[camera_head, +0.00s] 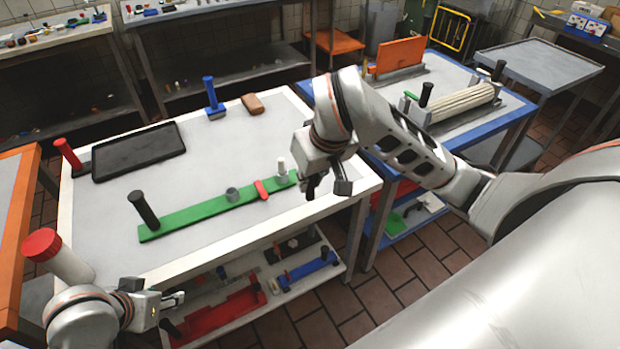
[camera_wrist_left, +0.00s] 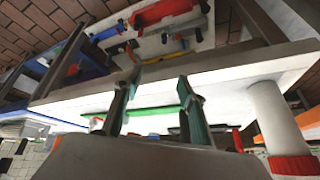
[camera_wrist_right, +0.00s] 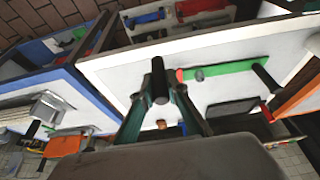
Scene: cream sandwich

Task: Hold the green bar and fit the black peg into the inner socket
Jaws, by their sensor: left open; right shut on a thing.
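The long green bar (camera_head: 190,215) lies across the white-edged table. A black cylinder (camera_head: 144,209) stands at its left end, a grey round socket (camera_head: 232,194) near its middle, then a red piece (camera_head: 261,190) and a white cylinder (camera_head: 282,170). My right gripper (camera_head: 327,187) is above the table by the bar's right end. In the right wrist view it is shut on a black peg (camera_wrist_right: 159,78), apart from the grey socket (camera_wrist_right: 200,74). My left gripper (camera_head: 165,300) is open and empty at the table's front left, away from the bar; its fingers (camera_wrist_left: 155,100) stand apart.
A black tray (camera_head: 138,152) lies at the back left. A red handle (camera_head: 67,153), blue stand (camera_head: 213,100) and brown block (camera_head: 252,104) are on the table. A red-capped white cylinder (camera_head: 65,262) stands near my left gripper. The table front is clear.

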